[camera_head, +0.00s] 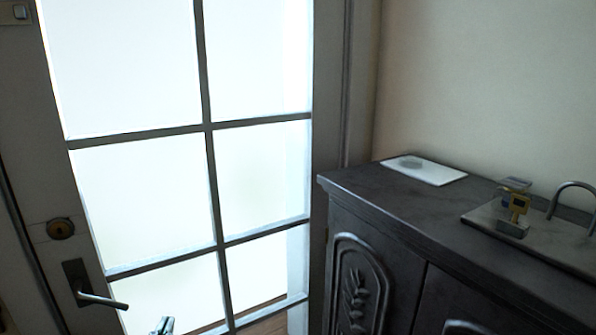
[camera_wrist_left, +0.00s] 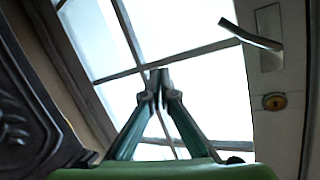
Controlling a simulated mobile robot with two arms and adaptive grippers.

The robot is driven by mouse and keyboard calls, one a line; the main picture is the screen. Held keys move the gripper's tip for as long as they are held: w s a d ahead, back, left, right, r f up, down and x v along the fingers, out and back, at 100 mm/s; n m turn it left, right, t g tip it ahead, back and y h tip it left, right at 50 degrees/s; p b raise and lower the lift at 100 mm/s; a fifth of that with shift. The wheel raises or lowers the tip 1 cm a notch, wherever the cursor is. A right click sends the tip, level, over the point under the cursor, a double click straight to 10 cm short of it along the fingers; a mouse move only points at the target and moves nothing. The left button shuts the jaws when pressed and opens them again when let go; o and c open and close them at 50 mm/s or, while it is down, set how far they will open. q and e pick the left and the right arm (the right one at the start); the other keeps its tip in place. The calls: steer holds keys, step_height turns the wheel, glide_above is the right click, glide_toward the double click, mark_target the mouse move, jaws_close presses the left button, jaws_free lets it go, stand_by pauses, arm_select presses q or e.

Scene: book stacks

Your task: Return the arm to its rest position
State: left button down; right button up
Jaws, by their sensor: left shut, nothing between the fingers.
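My left gripper (camera_head: 163,326) shows only as a small tip at the bottom edge of the head view, in front of the glazed door. In the left wrist view the left gripper (camera_wrist_left: 159,78) has its two fingers together, with nothing between them. The door's panes lie behind the fingertips there, and the gripper appears apart from the door. My right gripper cannot be made out; a small pale shape at the bottom right of the head view is too cut off to identify.
A paned door (camera_head: 209,127) with a lever handle (camera_head: 100,300) and a round lock (camera_head: 60,229) stands at left. A dark carved cabinet (camera_head: 345,190) stands at right. On it lie a white sheet (camera_head: 424,170) and a tray (camera_head: 480,219) with a small yellow-grey object (camera_head: 516,208).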

arm_select(q)
steer(key=s+d+f+g+h, duration=0.15)
steer(key=s+f+g, duration=0.25)
steer(key=s+f, duration=0.45)
steer(key=s+d+f+g, duration=0.2)
steer(key=s+f+g, duration=0.2)
steer(key=s+f, duration=0.4)
steer(key=s+d+f+g+h, duration=0.1)
steer(key=s+d+f+g, duration=0.15)
steer(key=s+f, duration=0.55)
steer(key=s+f+m+g, duration=0.1)
steer(key=s+f, duration=0.1)
steer(key=f, duration=1.1)
steer(key=s+f+g, duration=0.1)
steer(key=s+f, duration=0.2)
steer(key=f, duration=0.9)
steer(key=s+a+f+g, duration=0.1)
steer(key=s+a+f, duration=0.2)
steer(key=s+f, duration=1.1)
steer(key=shift+s+a+f, duration=0.2)
steer(key=shift+s+f, duration=0.05)
steer(key=shift+s, duration=0.7)
